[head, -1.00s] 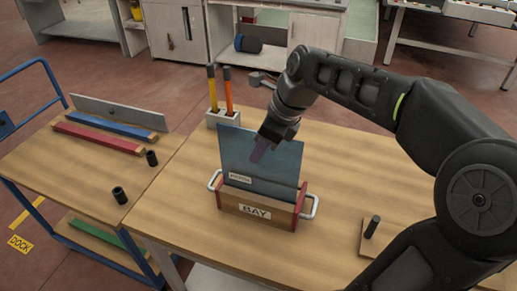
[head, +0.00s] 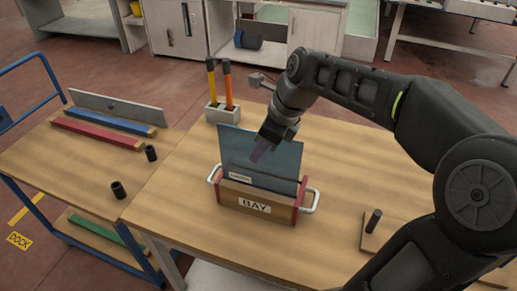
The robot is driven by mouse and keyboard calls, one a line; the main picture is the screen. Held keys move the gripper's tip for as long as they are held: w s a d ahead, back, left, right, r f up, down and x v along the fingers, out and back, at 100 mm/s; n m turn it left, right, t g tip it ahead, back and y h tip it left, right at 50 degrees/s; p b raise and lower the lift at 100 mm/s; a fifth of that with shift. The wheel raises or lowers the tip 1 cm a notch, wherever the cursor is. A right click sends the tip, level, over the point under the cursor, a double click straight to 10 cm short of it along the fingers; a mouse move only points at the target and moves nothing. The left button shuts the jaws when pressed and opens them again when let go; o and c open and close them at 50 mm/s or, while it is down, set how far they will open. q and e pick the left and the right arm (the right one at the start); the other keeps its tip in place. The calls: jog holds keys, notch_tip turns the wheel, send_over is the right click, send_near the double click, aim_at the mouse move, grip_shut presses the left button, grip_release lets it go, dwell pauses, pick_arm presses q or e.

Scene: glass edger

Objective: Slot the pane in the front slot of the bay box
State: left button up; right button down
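The blue-grey glass pane (head: 282,158) stands upright, its lower part inside the wooden bay box (head: 225,194). A small label on the pane shows just above the box's front wall. The box has red ends, white side handles and a "BAY" label. My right gripper (head: 259,152) is at the pane's upper edge, with a purplish finger over the pane's face; it looks shut on the pane. The other finger is hidden. The slots are hidden by the front wall and pane, so I cannot tell which one holds it. My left gripper is out of view.
A grey holder (head: 222,114) with yellow and orange-handled tools stands behind the box. A wooden block with a dark peg (head: 373,223) is at right. The blue cart (head: 90,165) at left carries red and blue rails and two black cylinders.

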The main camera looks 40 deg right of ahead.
jog(key=shift+f+b, duration=0.6)
jog(key=shift+f, duration=0.35)
jog(key=c, duration=1.5)
grip_release()
jog(key=shift+c, duration=0.2)
jog(key=v, duration=0.7)
jog(key=shift+s+d+r, duration=0.1)
jog(key=shift+d+r, duration=0.05)
jog(key=shift+r, duration=0.25)
